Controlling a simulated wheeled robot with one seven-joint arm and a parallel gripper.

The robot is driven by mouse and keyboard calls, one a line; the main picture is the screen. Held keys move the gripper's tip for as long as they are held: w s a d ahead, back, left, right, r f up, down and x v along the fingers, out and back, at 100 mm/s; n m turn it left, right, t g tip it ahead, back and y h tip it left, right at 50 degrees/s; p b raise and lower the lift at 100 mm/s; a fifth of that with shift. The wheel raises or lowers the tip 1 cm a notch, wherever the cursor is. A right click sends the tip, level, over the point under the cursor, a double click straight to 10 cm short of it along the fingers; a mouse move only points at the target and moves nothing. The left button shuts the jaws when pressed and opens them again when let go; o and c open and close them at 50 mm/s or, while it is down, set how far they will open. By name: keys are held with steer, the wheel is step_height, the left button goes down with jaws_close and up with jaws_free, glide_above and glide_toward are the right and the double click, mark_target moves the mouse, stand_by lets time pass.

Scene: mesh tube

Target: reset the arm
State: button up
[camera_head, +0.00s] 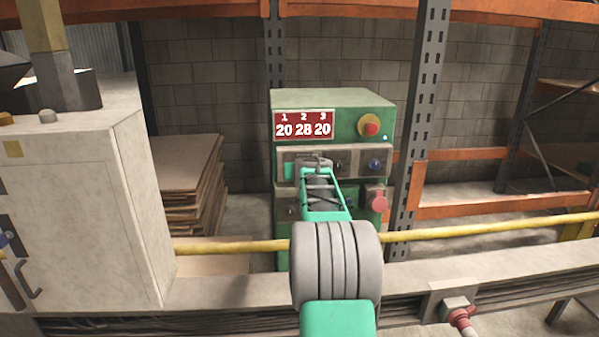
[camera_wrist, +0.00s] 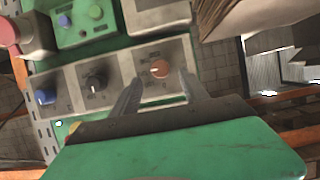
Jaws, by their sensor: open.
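My arm reaches forward from the bottom of the head view toward a green control cabinet (camera_head: 330,100). My gripper (camera_head: 318,162) is in front of the grey knob panel on that cabinet, and the arm partly hides the panel. In the wrist view my gripper (camera_wrist: 160,82) is open, its two fingers apart on either side of an orange-brown knob (camera_wrist: 159,69). I cannot tell whether the fingers touch it. A black knob (camera_wrist: 96,80) and a blue knob (camera_wrist: 45,96) sit beside it on the same row.
The cabinet has a red display (camera_head: 303,124), a red emergency button (camera_head: 370,125) and a pink-red plug (camera_head: 379,203).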

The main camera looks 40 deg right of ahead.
steer(key=shift+v, duration=1.65)
steer(key=shift+f, duration=0.1)
